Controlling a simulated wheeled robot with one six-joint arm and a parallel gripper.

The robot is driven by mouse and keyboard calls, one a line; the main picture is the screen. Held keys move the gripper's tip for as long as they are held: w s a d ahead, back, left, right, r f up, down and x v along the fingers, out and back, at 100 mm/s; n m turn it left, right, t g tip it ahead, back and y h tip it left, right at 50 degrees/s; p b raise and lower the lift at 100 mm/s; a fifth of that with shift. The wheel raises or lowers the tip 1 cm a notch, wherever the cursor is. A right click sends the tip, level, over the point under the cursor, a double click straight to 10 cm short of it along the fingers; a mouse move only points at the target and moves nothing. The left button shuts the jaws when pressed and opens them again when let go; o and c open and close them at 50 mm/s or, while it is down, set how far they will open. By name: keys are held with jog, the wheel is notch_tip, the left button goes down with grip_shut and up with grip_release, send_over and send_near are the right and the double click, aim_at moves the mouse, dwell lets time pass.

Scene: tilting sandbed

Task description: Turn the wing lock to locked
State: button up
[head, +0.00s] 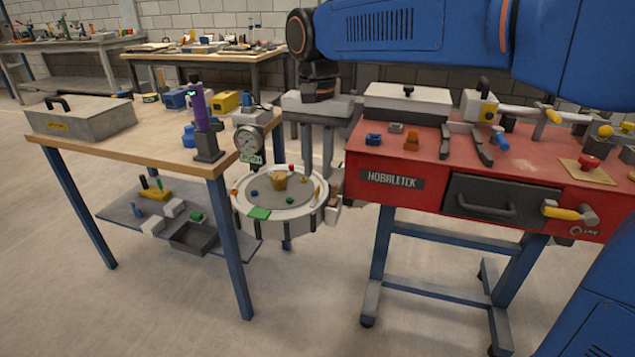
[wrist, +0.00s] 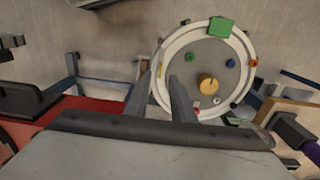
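My gripper (head: 318,172) points down behind and to the right of a round white-rimmed bed (head: 240,218). Its two fingers are apart with nothing between them; they also show in the wrist view (wrist: 161,78), in front of the bed's near left rim. A tan knob (head: 278,181) stands on the bed's grey disc; in the wrist view the knob (wrist: 209,84) has a dark line on top and is right of the fingers. A small yellow piece (head: 317,191) lies near the rim. I cannot tell which part is the wing lock, or its setting.
A wooden-topped table (head: 130,147) with a gauge (head: 248,141) and a purple-handled tool (head: 199,105) stands left. A red bench (head: 395,165) stands close on the right. A green plate (head: 259,213) sits on the bed's front rim.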

aim_at(317, 188)
jog(key=shift+f, duration=2.4)
grip_shut()
